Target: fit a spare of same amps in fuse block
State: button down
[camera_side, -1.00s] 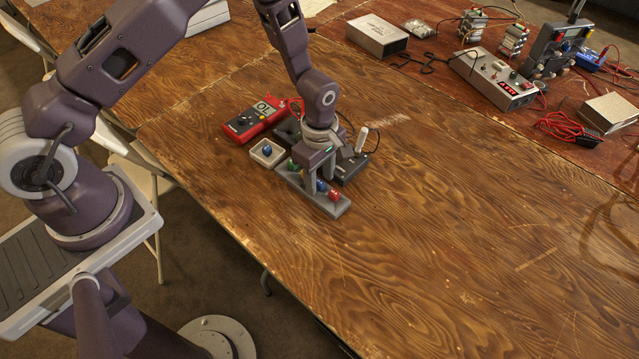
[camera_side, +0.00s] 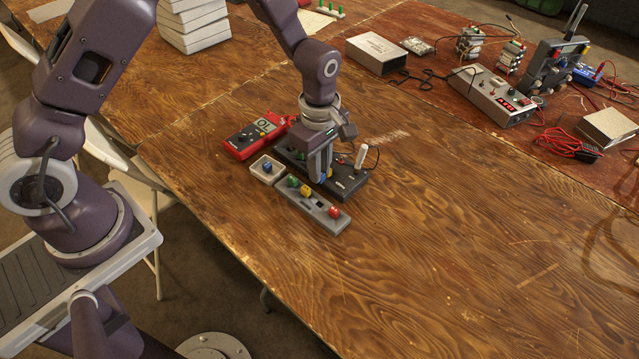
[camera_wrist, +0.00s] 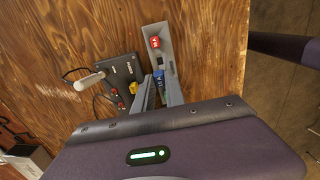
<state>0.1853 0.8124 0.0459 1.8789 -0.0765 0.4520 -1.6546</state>
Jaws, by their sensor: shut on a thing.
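My gripper (camera_side: 320,181) is shut on a blue fuse (camera_wrist: 159,80), which shows between the fingertips in the wrist view. In the side view the fingers are above the near side of the black fuse block (camera_side: 349,186), beside the grey spare rack (camera_side: 324,219). The rack holds a green fuse (camera_side: 292,181), a yellow fuse (camera_side: 305,190) and a red fuse (camera_side: 334,211), with an empty slot between yellow and red. Another blue fuse (camera_side: 267,168) lies in the small white tray (camera_side: 256,174). My gripper hides part of the block; the fuse's lower end is unclear.
A white-handled tool (camera_side: 361,156) stands upright at the block's right, with a black cord. A red multimeter (camera_side: 243,143) lies behind the tray. The wooden table is clear to the right and front. Electronics and cables crowd the far red-brown table.

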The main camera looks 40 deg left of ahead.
jog(key=w+a, duration=0.4)
jog(key=a, duration=0.5)
jog(key=w+a, duration=0.3)
jog(key=a, duration=0.6)
jog(key=shift+w+d+f, duration=0.1)
jog(key=shift+d+f, duration=0.05)
jog(key=shift+f, duration=1.45)
jog(key=shift+d+f, duration=0.1)
jog(key=shift+f, duration=1.5)
jog(key=shift+f, duration=0.65)
jog(key=c, duration=1.3)
grip_release()
jog(key=o, duration=0.3)
